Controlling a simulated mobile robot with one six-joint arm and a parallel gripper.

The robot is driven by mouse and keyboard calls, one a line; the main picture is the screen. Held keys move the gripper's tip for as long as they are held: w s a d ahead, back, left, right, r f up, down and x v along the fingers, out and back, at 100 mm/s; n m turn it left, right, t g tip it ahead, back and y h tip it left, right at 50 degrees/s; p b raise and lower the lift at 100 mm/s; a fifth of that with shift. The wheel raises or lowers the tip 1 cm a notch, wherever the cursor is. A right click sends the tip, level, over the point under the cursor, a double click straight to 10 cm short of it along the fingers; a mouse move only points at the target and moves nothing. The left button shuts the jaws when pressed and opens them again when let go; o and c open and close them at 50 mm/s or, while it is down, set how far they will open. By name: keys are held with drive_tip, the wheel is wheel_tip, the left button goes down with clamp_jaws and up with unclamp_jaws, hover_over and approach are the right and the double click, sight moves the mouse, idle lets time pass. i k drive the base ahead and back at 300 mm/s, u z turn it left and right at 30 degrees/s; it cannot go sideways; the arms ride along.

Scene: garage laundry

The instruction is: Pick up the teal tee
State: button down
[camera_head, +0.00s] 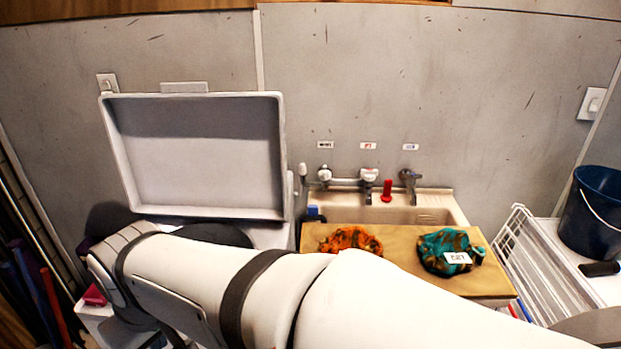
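The teal tee (440,242) lies as a crumpled bundle with brown-orange patches on the right part of a tan board (405,268). A small white label with dark lettering (457,258) shows at its front. My arm crosses the lower part of the view from the bottom right to the left. My gripper is not in view, so I cannot see whether it is open or shut.
An orange patterned cloth (350,239) lies left on the board, partly hidden by my arm. Behind are a sink (425,214) and taps (369,176). An open-lidded washer (195,155) stands left. A white wire rack (540,265) and blue bucket (590,215) are right.

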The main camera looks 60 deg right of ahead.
sight(448, 251)
drive_tip(key=u, duration=0.05)
drive_tip(key=k, duration=0.55)
drive_tip(key=z, duration=2.15)
drive_tip(key=k, duration=0.8)
drive_tip(key=z, duration=0.3)
drive_tip(key=i, duration=1)
drive_tip(key=z, duration=0.05)
